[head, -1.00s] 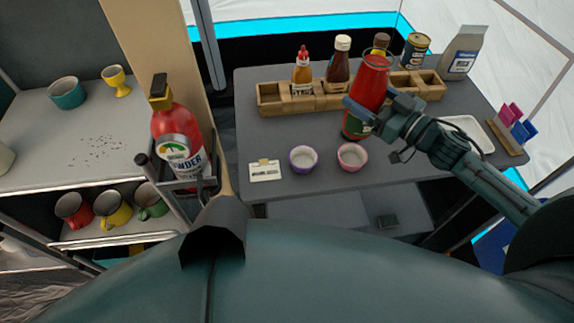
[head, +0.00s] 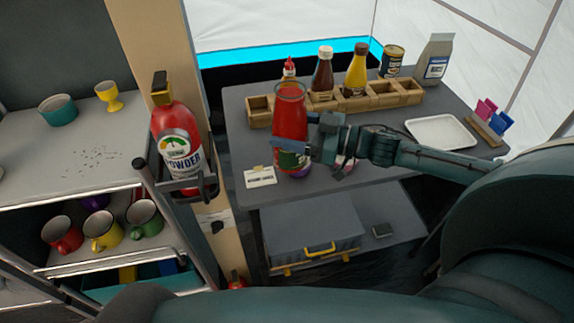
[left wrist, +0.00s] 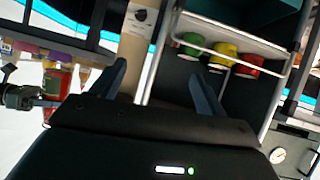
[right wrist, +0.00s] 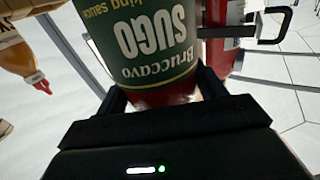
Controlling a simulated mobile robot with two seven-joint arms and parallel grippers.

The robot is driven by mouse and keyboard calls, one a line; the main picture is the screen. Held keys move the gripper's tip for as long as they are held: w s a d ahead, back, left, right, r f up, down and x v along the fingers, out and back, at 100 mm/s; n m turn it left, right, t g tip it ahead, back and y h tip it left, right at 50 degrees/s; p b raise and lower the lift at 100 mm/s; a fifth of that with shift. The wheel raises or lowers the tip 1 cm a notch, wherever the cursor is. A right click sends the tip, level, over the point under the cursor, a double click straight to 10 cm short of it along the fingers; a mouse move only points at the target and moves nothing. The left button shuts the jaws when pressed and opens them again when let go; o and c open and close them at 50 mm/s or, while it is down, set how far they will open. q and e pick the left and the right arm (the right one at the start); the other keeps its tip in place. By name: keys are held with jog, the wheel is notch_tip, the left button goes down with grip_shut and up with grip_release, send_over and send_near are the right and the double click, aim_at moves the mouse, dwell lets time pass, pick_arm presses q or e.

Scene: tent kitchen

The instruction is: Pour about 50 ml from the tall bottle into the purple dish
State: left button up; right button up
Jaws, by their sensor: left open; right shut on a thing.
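The tall bottle (head: 290,122) is glass with red sauce and a green label. It looks about upright, with its rim at the top. My right gripper (head: 308,150) is shut on it, and the right wrist view shows its "SUGO" label (right wrist: 155,45) between the fingers. The purple dish (head: 302,174) is mostly hidden behind the bottle's lower end; only a sliver shows, so I cannot tell its contents or the gap between them. My left gripper (left wrist: 160,88) is open and empty in the left wrist view, and is outside the head view.
A pink dish (head: 349,164) is largely hidden behind my right gripper. A label card (head: 260,177) lies left of the bottle. A wooden rack (head: 385,95) with sauce bottles stands behind. A white tray (head: 440,132) lies right.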

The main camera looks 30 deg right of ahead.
aim_at(291, 157)
pick_arm(q)
jog(key=shift+a, duration=0.1)
pick_arm(e)
jog(key=shift+a+r, duration=0.15)
jog(key=shift+r, duration=0.05)
